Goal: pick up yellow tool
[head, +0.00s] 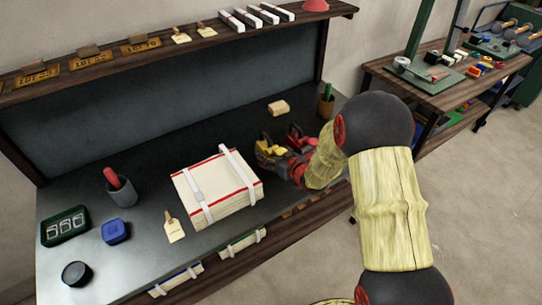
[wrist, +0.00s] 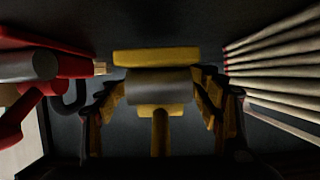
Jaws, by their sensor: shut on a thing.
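The yellow tool (head: 268,149) is at the jaws of my gripper (head: 277,158), on or just above the dark bench top; I cannot tell which. In the wrist view the yellow tool (wrist: 156,57) has a grey cylindrical middle and a yellow handle pointing toward the camera. My gripper (wrist: 158,100) is shut on it, with one finger on each side. A red tool (head: 295,132) is close beside the gripper. It also shows at the left of the wrist view (wrist: 75,65), with a grey cylinder. The gripper partly hides both tools in the head view.
A strapped stack of cream cloths (head: 217,185) with red edges stands just left of the gripper. A tan block (head: 278,107) and a brown cup (head: 326,105) lie behind. A grey cup (head: 121,190), blue box (head: 115,231) and green tray (head: 65,226) are at the left.

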